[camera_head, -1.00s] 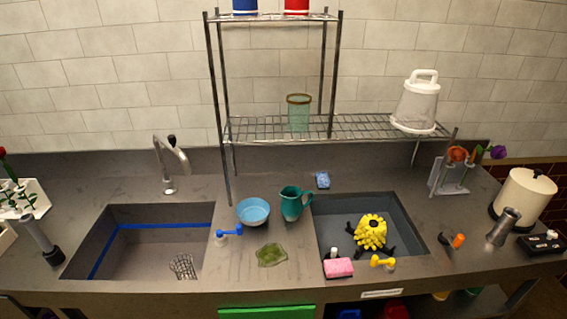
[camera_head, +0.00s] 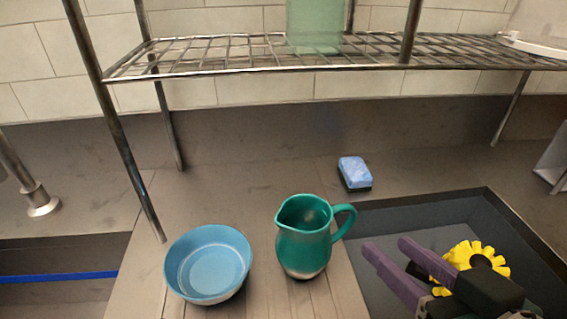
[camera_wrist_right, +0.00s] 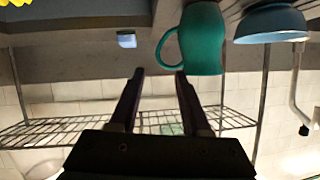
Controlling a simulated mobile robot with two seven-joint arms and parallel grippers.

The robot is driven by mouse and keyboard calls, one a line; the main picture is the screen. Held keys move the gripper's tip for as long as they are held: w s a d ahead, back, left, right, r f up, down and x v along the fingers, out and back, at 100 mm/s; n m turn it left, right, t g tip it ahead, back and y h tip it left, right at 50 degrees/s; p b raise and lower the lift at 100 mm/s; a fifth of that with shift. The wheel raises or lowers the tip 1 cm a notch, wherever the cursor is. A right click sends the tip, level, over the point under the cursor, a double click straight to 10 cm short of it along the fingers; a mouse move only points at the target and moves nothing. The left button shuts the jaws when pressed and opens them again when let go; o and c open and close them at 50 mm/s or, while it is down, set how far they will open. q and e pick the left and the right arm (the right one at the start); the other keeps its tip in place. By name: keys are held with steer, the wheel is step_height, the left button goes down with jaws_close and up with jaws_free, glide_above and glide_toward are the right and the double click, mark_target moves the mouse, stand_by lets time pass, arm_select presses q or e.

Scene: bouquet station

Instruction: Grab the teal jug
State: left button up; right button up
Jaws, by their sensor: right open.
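The teal jug (camera_head: 303,250) stands upright on the counter between the two sinks, its handle toward the right in the head view. My right gripper (camera_head: 388,246) is open, with purple fingers, to the right of the jug over the right sink. The fingers are apart from the handle and hold nothing. In the right wrist view, which looks upside down, the jug (camera_wrist_right: 203,40) hangs at the top right of centre, its handle near one fingertip of the gripper (camera_wrist_right: 160,73). My left gripper is not in view.
A blue bowl (camera_head: 209,263) stands just left of the jug. A blue sponge (camera_head: 355,172) lies behind it to the right. The wire shelf (camera_head: 230,55) overhangs the back, with a post left of the bowl. A yellow flower (camera_head: 476,257) is in the right sink.

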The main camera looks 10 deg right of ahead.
mark_target(354, 218)
steer(key=x, duration=0.4)
steer(key=b+x, duration=0.1)
steer(key=x, duration=0.4)
steer(key=shift+s+d+f, duration=0.1)
steer(key=shift+d+f, duration=0.05)
steer(key=shift+f, duration=0.05)
jaws_close()
steer(key=shift+r, duration=0.1)
stand_by(1.1)
